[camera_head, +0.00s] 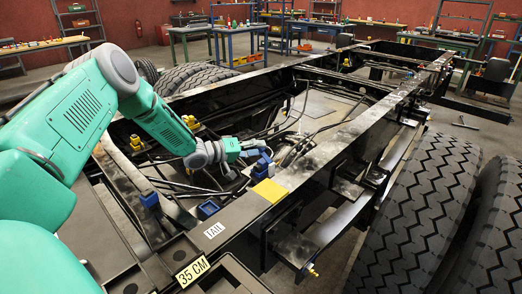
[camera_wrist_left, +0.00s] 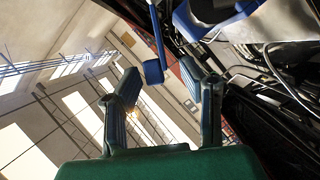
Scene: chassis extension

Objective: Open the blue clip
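A blue clip (camera_head: 262,166) sits on the inner side of the black chassis rail, just beside the yellow square patch. My left gripper (camera_head: 246,149) reaches in from the left, close to this clip; contact cannot be told. In the left wrist view a large blue clip part (camera_wrist_left: 214,16) shows at the top, beyond the fingertips. A small blue block on a blue rod (camera_wrist_left: 153,72) also shows there. My left gripper's fingers (camera_wrist_left: 165,84) are apart, with nothing visibly held between them. Two more blue clips (camera_head: 208,209) (camera_head: 150,199) sit nearer on the frame. My right gripper is out of view.
The black chassis rail (camera_head: 330,150) runs away to the upper right. Cables and pipes (camera_head: 300,135) lie inside the frame near the gripper. Yellow clips (camera_head: 136,142) stand on the left rail. Large tyres (camera_head: 420,210) stand at right. Workbenches (camera_head: 235,38) are far behind.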

